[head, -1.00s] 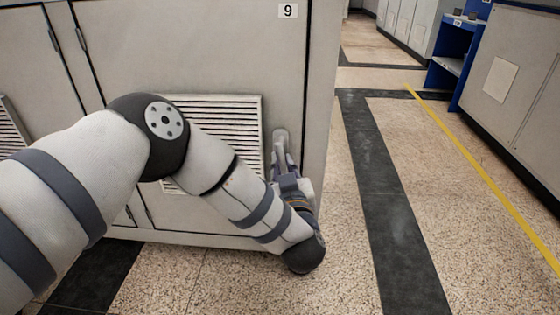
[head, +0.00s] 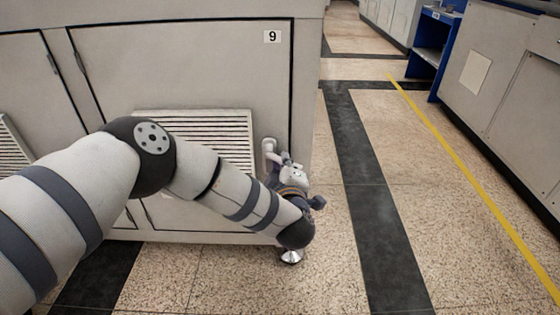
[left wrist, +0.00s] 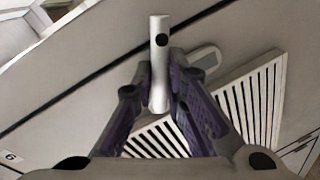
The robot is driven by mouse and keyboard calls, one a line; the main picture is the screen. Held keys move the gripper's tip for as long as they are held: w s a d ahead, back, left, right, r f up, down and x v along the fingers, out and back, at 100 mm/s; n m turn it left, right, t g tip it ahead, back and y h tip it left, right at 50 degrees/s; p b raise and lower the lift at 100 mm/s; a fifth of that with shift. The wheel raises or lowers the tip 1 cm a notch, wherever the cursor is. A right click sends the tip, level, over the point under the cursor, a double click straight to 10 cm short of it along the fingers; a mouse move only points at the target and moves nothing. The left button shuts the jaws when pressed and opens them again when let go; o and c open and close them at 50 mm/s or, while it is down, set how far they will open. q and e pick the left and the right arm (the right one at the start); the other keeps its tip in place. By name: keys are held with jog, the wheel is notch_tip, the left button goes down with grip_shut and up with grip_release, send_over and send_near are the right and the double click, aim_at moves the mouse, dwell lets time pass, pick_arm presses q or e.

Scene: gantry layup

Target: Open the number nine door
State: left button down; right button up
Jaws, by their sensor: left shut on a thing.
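The number nine door (head: 200,75) is a grey cabinet panel with a "9" label (head: 272,37) at its upper right and a louvred vent low down. It looks shut in its frame. Its pale handle (head: 268,152) is near the right edge. My left gripper (head: 284,160) is at the handle, low on the right. In the left wrist view, the handle's lever (left wrist: 159,60) is between my fingers, which are shut on it. The lever stands turned away from its rounded base plate (left wrist: 205,59). My right gripper is not in view.
Open speckled floor (head: 345,240) with a dark stripe and a yellow line (head: 470,178) lies right of the cabinet. Grey cabinets (head: 515,90) and a blue shelf unit (head: 430,50) stand along the right. Another door adjoins at the left.

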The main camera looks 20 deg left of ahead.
pick_arm(q)
jog(key=shift+d+r+n+h+p, duration=0.1)
jog(key=shift+r+n+h+p, duration=0.3)
jog(key=shift+n, duration=0.45)
jog(key=shift+d+r+n+h+p, duration=0.1)
jog(key=shift+r+n+h+p, duration=0.15)
jog(key=shift+n+p, duration=0.45)
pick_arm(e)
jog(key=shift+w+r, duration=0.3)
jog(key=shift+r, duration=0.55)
pick_arm(q)
jog(key=shift+n, duration=0.25)
jog(key=s+a+m+h+p, duration=0.1)
jog(key=s+m+h+p, duration=0.4)
jog(key=s+p, duration=0.6)
jog(key=s+h, duration=0.2)
jog(key=s, duration=0.7)
jog(key=shift+a+t, duration=0.15)
jog(key=shift+t, duration=0.15)
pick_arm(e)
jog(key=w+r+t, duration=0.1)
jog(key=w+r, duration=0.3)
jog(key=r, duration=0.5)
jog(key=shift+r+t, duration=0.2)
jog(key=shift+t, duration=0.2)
pick_arm(q)
jog(key=c, duration=1.6)
grip_release()
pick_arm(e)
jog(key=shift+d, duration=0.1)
